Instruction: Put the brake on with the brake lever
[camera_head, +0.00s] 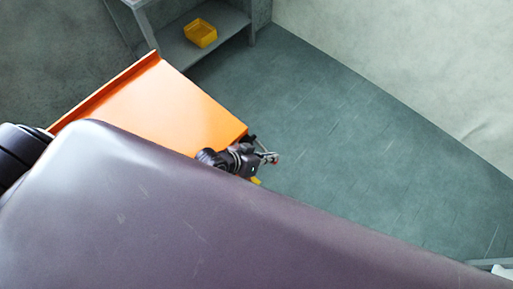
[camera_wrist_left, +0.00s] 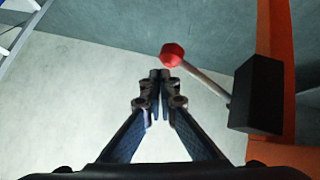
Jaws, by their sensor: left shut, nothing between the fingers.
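The brake lever (camera_wrist_left: 208,82) shows in the left wrist view as a grey rod with a red ball knob (camera_wrist_left: 172,54). It slants up and left from a black block (camera_wrist_left: 256,98) fixed to an orange frame (camera_wrist_left: 272,30). My left gripper (camera_wrist_left: 160,78) is shut and empty, its fingertips just below and left of the knob; whether they touch it I cannot tell. In the head view my left gripper (camera_head: 246,158) is at the right corner of an orange surface (camera_head: 170,105), with a small red spot, likely the knob, beside it. My right gripper is not in view.
A large dark purple-grey surface (camera_head: 150,215) fills the head view's foreground and hides much below. A yellow bin (camera_head: 200,33) sits on a grey shelf (camera_head: 230,22) at the back. The floor (camera_head: 350,150) right of the orange surface is clear up to the pale wall (camera_head: 420,60).

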